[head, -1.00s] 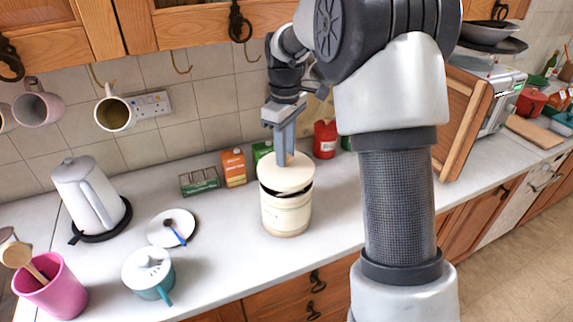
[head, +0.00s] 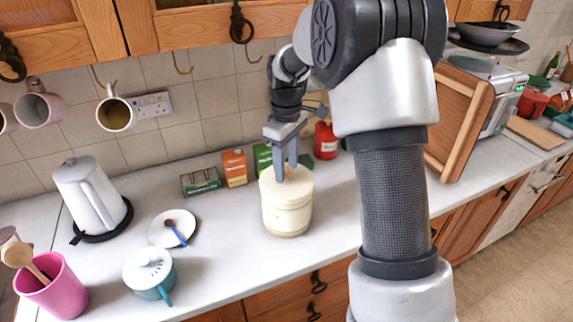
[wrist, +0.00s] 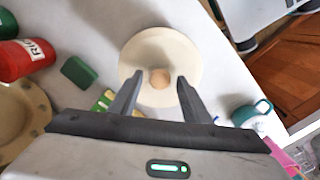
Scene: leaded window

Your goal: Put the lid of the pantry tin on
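The pantry tin (head: 287,216) is a cream cylinder standing upright on the worktop. Its cream lid (head: 300,186) sits level on top, with no dark gap at the rim. In the wrist view the lid (wrist: 160,45) is a round disc with a small tan knob (wrist: 160,78) at its middle. My gripper (head: 287,176) is just above the lid, pointing down. In the wrist view my gripper (wrist: 160,76) is open, with a finger on each side of the knob and space between. The tin's body is hidden under the lid there.
Orange (head: 234,168) and green (head: 263,157) cartons and a red container (head: 325,140) stand behind the tin. A plate (head: 172,228), a teal pot (head: 150,273) and a kettle (head: 93,195) are to the left. Mugs hang above them. Worktop in front of the tin is clear.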

